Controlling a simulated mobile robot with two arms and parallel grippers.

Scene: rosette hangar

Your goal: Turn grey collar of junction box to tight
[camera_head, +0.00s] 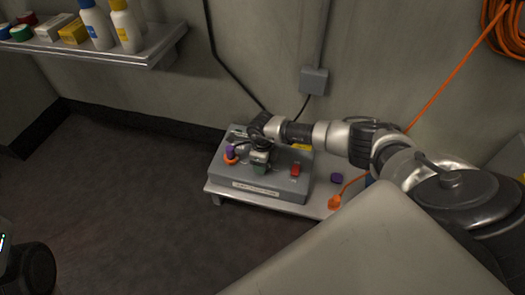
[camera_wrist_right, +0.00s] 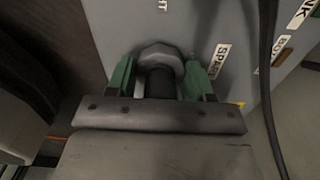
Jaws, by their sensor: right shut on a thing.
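The grey junction box (camera_head: 285,188) sits on a low pale bench by the wall. My right gripper (camera_head: 260,166) is over the middle of its top. In the right wrist view, the right gripper's green-padded fingers (camera_wrist_right: 158,80) are shut on the grey collar (camera_wrist_right: 158,56), one on each side. The collar has a faceted nut shape, with a dark cylindrical part below it in the picture. In the head view my gripper hides the collar. I cannot read whether the collar is tight. My left gripper is not in view.
On the box are a purple plug with an orange ring (camera_head: 231,155) and a red block (camera_head: 296,170). A purple block (camera_head: 337,178) and an orange cable end (camera_head: 334,202) lie on the bench (camera_head: 318,207) to the right. A shelf (camera_head: 110,53) with bottles hangs upper left.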

